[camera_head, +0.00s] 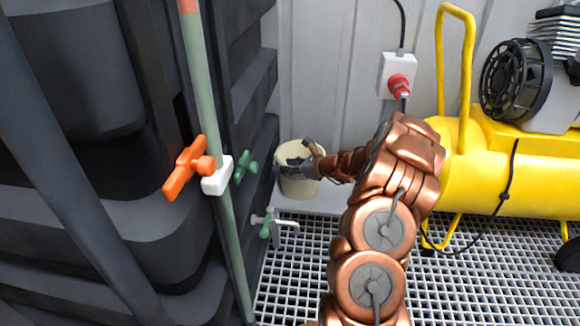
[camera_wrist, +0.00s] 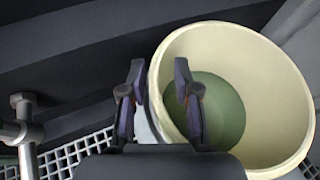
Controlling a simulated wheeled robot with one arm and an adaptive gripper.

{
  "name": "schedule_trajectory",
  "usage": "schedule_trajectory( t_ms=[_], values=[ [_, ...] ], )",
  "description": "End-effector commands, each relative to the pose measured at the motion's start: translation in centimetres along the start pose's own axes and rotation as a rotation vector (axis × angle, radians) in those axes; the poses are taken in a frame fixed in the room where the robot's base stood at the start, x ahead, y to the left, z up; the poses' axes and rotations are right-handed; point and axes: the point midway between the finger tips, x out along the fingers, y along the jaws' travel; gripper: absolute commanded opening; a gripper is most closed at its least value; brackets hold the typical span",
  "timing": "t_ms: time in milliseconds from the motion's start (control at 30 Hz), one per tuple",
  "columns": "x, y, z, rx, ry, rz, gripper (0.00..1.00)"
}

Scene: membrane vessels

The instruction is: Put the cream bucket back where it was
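The cream bucket (camera_head: 298,188) stands upright on the pale ledge by the wall, just right of the dark tank. In the wrist view the bucket (camera_wrist: 268,75) fills the right side, with a round green area at its bottom. My gripper (camera_head: 303,160) is at the bucket's rim, reaching in from the right. In the wrist view my gripper (camera_wrist: 159,75) has its two fingers apart, one inside the bucket and one outside, with the left part of the rim between them. A gap shows between the fingers and the wall. I cannot tell whether either finger touches it.
A green pipe (camera_head: 207,90) with an orange valve handle (camera_head: 187,167) stands in front of the dark tank (camera_head: 80,225). A small tap (camera_head: 268,226) juts out below the bucket. A yellow compressor (camera_head: 470,165) stands right of my arm. Grating (camera_head: 480,275) covers the floor.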

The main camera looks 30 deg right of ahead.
Motion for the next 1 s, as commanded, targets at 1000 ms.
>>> schedule_trajectory(
  t_ms=[1000],
  values=[
    [-12.1, 0.0, 0.0, 0.0, 0.001, -0.001, 0.31]
  ],
)
